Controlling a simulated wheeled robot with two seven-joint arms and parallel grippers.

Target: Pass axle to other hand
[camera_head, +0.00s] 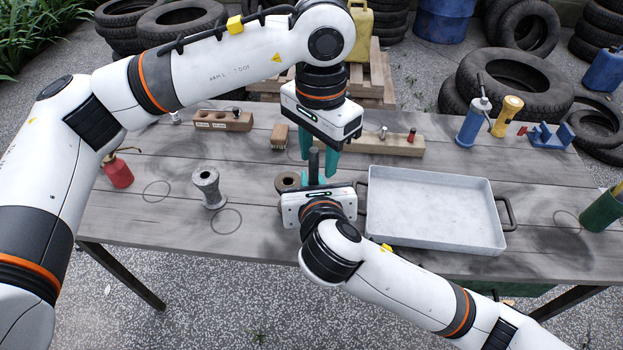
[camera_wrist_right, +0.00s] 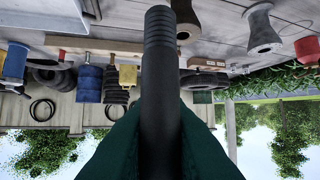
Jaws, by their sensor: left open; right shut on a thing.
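The axle (camera_head: 313,163) is a dark grey rod, standing about upright above the table. In the right wrist view the axle (camera_wrist_right: 160,85) is large and near, with a ridged, threaded end. My right gripper (camera_head: 318,183) is shut on its lower part; its green fingers (camera_wrist_right: 158,140) press it from both sides. My left gripper (camera_head: 320,150) comes down from above, open, with its teal fingers on either side of the axle's upper end. I cannot tell whether they touch it.
A grey metal tray (camera_head: 432,170) is on the table right of the grippers. A grey flanged spool (camera_head: 207,187) and a red oil can (camera_head: 117,170) stand at left. A dark ring-shaped part (camera_head: 288,181) is close beside my right gripper. A wooden block (camera_head: 222,121) lies behind.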

